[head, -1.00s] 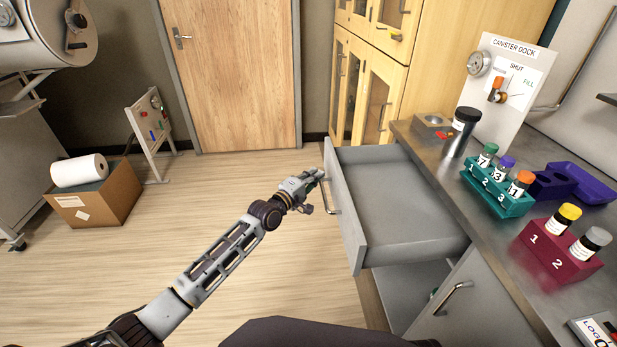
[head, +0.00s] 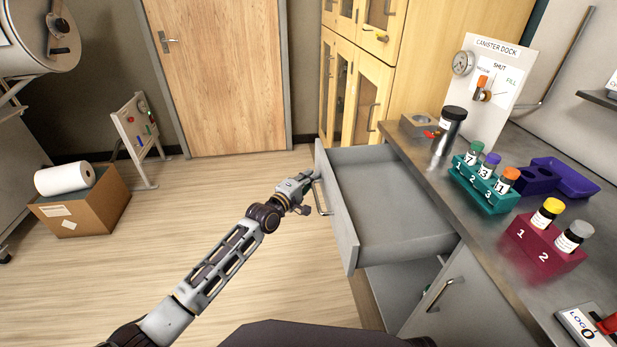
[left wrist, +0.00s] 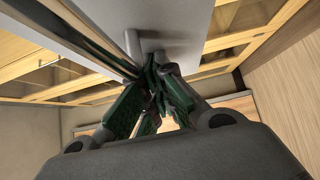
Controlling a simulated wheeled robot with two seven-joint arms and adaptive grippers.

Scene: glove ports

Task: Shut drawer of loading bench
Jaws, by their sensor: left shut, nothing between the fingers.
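The grey drawer (head: 390,205) of the loading bench (head: 470,225) stands pulled out and looks empty. Its front panel (head: 338,205) faces left and carries a bar handle (head: 321,198). My left gripper (head: 310,182) is at the outer side of this front, by the upper end of the handle. In the left wrist view its fingers (left wrist: 160,88) are closed together with nothing between them, close to the handle bar (left wrist: 132,45) and the grey panel (left wrist: 180,25). I cannot tell whether they touch. My right gripper is not in view.
The bench top holds a teal rack (head: 486,190), a maroon rack (head: 545,245), a purple tray (head: 565,178) and a dark-capped canister (head: 450,130). A cardboard box (head: 85,205) sits at left. The floor between is clear.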

